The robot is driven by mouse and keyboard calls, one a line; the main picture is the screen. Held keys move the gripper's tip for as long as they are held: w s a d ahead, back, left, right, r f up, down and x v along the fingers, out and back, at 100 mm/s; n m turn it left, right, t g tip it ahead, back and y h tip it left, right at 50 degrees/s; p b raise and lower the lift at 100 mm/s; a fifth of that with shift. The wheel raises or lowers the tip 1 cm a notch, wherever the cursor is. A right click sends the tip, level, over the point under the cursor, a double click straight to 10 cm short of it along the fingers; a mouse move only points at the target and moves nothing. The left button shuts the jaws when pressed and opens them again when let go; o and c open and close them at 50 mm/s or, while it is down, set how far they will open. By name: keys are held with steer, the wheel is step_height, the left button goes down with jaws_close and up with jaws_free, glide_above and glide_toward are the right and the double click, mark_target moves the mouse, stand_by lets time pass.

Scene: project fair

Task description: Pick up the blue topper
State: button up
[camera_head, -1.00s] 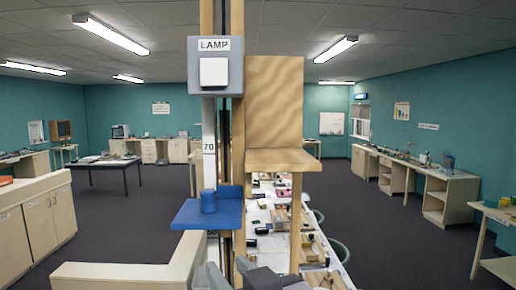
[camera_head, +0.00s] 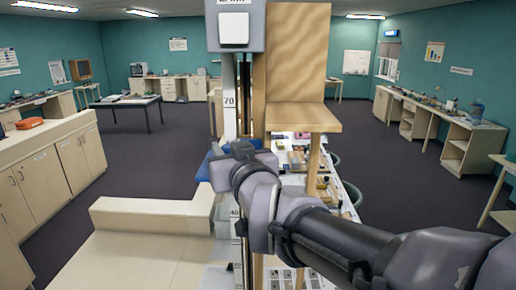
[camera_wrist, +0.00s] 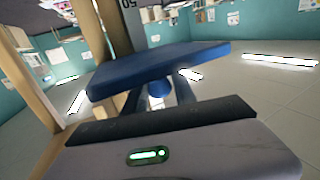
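The blue topper (camera_wrist: 157,88) shows in the wrist view as a small blue piece at the blue shelf (camera_wrist: 165,64); that view is upside down. In the head view my gripper is at the shelf, largely hidden behind my wrist.
A wooden post carries a lamp switch box (camera_head: 235,25) above the shelf. A wooden ledge (camera_head: 303,117) juts out on the right. A low cream wall (camera_head: 150,216) stands at front left. A cluttered white table lies behind my arm.

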steer(key=x, duration=0.3)
steer(key=shift+w, duration=0.1)
steer(key=shift+s+d, duration=0.1)
steer(key=shift+s, duration=0.25)
steer(key=shift+c, duration=1.2)
steer(key=c, duration=0.4)
steer(key=shift+w, duration=0.2)
jaws_close()
